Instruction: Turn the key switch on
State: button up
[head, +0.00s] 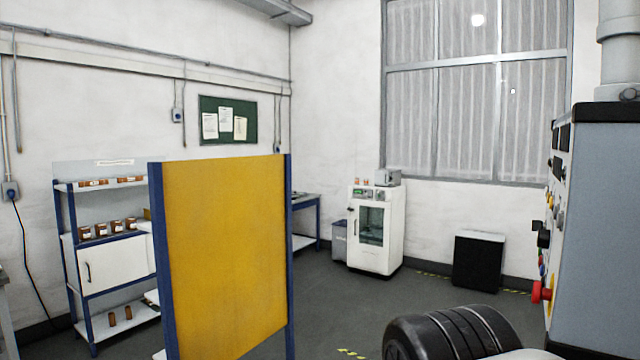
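A grey cabinet (610,230) stands at the right edge, with its control face turned left and seen almost edge-on. Several small controls stick out from that face, among them a red knob (541,292) low down and a black part (542,234) above it. I cannot make out which of these, if any, is the key switch. A white machine (389,255) with a glass door and a small panel on top stands at the back; no key shows clearly there either. My gripper is not in view.
A yellow panel in a blue frame (225,255) stands in the left middle and partly hides a shelf rack (118,270) with brown jars. A black box (479,262) stands by the back wall. The dark floor (345,300) between panel and cabinet is mostly clear.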

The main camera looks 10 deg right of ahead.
aim_at(537, 225)
jog(key=i+j, duration=0.1)
jog(key=i, duration=0.7)
jog(key=i+j+z, duration=0.1)
jog(key=i, duration=0.7)
jog(key=i+z, duration=0.3)
jog(key=z, duration=0.15)
jog(key=i+j+z, duration=0.2)
jog(key=z, duration=0.3)
jog(key=i+j+z, duration=0.25)
jog(key=z, duration=0.2)
jog(key=i+j+z, duration=0.1)
jog(key=z, duration=0.3)
jog(key=i+j+z, duration=0.15)
jog(key=z, duration=0.25)
jog(key=i+j+z, duration=0.1)
jog(key=z, duration=0.25)
jog(key=j+z, duration=0.4)
jog(key=i+j+z, duration=0.1)
jog(key=j+z, duration=0.15)
jog(key=z, duration=0.15)
jog(key=j+z, duration=0.35)
jog(key=i+j+z, duration=0.1)
jog(key=j+z, duration=0.15)
jog(key=z, duration=0.15)
jog(key=j+z, duration=0.4)
jog(key=k+j+z, duration=0.2)
jog(key=j+z, duration=0.15)
jog(key=j, duration=0.15)
jog(key=k+j+z, duration=0.15)
jog(key=j+z, duration=0.25)
